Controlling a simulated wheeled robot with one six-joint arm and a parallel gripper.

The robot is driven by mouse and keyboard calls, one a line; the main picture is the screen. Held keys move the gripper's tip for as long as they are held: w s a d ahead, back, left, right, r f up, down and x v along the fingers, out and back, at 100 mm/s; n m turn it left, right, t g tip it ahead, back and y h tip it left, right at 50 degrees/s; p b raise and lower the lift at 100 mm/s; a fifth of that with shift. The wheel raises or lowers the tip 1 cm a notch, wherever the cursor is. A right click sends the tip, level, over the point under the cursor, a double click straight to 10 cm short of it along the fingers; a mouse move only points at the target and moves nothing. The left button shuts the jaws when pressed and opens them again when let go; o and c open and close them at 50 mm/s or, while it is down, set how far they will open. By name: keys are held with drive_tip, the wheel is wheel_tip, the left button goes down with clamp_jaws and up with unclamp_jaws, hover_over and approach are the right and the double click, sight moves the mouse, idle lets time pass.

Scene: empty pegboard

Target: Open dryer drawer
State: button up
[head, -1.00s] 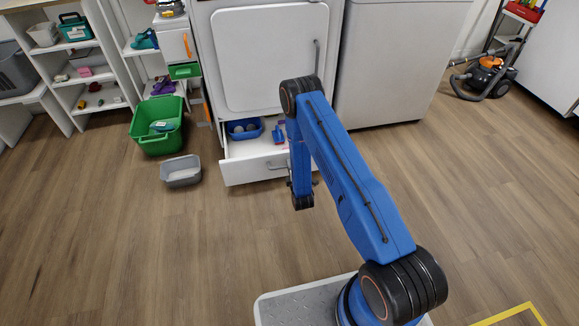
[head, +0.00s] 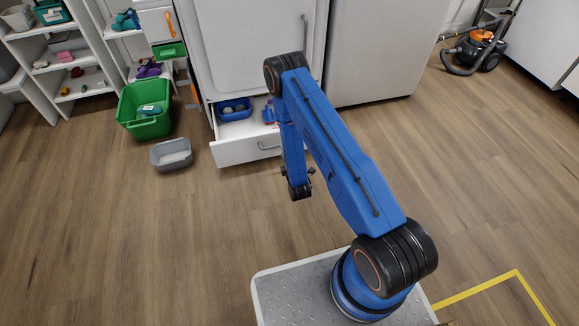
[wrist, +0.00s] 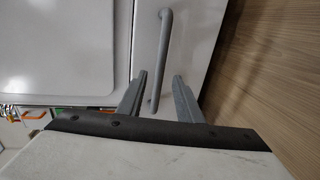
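The dryer (head: 260,40) is a white machine with a large door. Its bottom drawer (head: 235,152) is pulled out in the head view, and its interior shows. A grey bar handle (head: 268,147) is on the drawer front, partly hidden by my arm. In the wrist view the handle (wrist: 164,45) runs up between the two grey fingers of my gripper (wrist: 160,98). The fingers are apart, one on each side of the bar. I cannot tell whether they touch it or how deep it sits between them. In the head view my gripper is mostly hidden behind my wrist.
A blue container (head: 234,110) sits inside the drawer. A green tub (head: 145,125) and a grey bin (head: 172,156) stand on the floor left of it. Shelves (head: 85,75) are at the left. A vacuum cleaner (head: 480,50) stands at the far right. The floor in front is clear.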

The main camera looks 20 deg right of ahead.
drive_tip(key=s+r, duration=0.2)
drive_tip(key=s, duration=0.8)
drive_tip(key=w+r+m+g, duration=0.1)
drive_tip(key=w+r+m, duration=0.25)
drive_tip(key=r, duration=0.45)
drive_tip(key=w+r+m+g, duration=0.2)
drive_tip(key=w+r, duration=0.3)
drive_tip(key=r, duration=0.3)
drive_tip(key=s+d+r+m+g, duration=0.1)
drive_tip(key=s+r+m, duration=0.1)
drive_tip(key=r, duration=0.7)
drive_tip(key=s+d+r+m+g, duration=0.1)
drive_tip(key=s+r+m+g, duration=0.1)
drive_tip(key=r, duration=0.7)
drive_tip(key=s+d+r+m+g, duration=0.1)
drive_tip(key=s+r+m, duration=0.1)
drive_tip(key=s+r, duration=0.6)
drive_tip(key=s+d+r+m+g, duration=0.15)
drive_tip(key=s+r, duration=0.35)
drive_tip(key=s, duration=0.6)
drive_tip(key=s+d+r+m+g, duration=0.1)
drive_tip(key=s+r+m, duration=0.2)
drive_tip(key=s+r, duration=0.5)
drive_tip(key=s+d+m+g, duration=0.1)
drive_tip(key=s+m, duration=0.1)
drive_tip(key=s, duration=1.1)
drive_tip(key=shift+s+d+r, duration=0.2)
drive_tip(key=shift+s, duration=0.2)
